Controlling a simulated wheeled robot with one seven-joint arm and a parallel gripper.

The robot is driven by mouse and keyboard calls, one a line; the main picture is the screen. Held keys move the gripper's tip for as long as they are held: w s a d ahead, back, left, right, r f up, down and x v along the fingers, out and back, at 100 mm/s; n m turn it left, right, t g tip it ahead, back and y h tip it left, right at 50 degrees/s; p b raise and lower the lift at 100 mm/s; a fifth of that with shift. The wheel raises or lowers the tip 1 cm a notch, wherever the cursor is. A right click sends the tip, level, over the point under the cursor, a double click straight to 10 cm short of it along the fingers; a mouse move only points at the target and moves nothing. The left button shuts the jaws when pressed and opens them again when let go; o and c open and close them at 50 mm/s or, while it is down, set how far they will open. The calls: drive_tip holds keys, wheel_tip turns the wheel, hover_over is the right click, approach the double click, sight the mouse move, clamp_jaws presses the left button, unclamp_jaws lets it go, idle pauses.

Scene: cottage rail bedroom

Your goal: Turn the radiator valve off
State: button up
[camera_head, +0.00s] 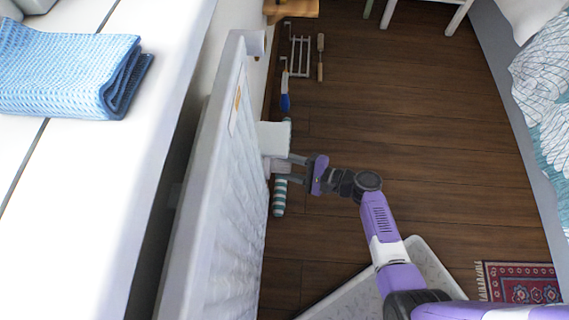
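The white radiator (222,205) runs along the wall at left of centre, seen from above. A white block-like part (273,138) juts from its right side near the middle. A short white rounded fitting (256,43) sticks out at its far end. I cannot tell for sure which of these is the valve. My gripper (293,169) reaches left to the radiator's side, just below the white block in the picture. Its two fingers are apart, with a small pale grey part near their tips. Whether they touch it is unclear.
A folded blue cloth (70,75) lies on the white surface (120,150) at left. A teal-striped roll (279,197), a blue-handled tool (285,95) and a small rack (300,55) lie near the wall. A pale tray-like thing (350,297) is below my arm.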

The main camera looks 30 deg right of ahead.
drive_tip(key=shift+c, duration=1.3)
drive_tip(key=shift+f, duration=0.1)
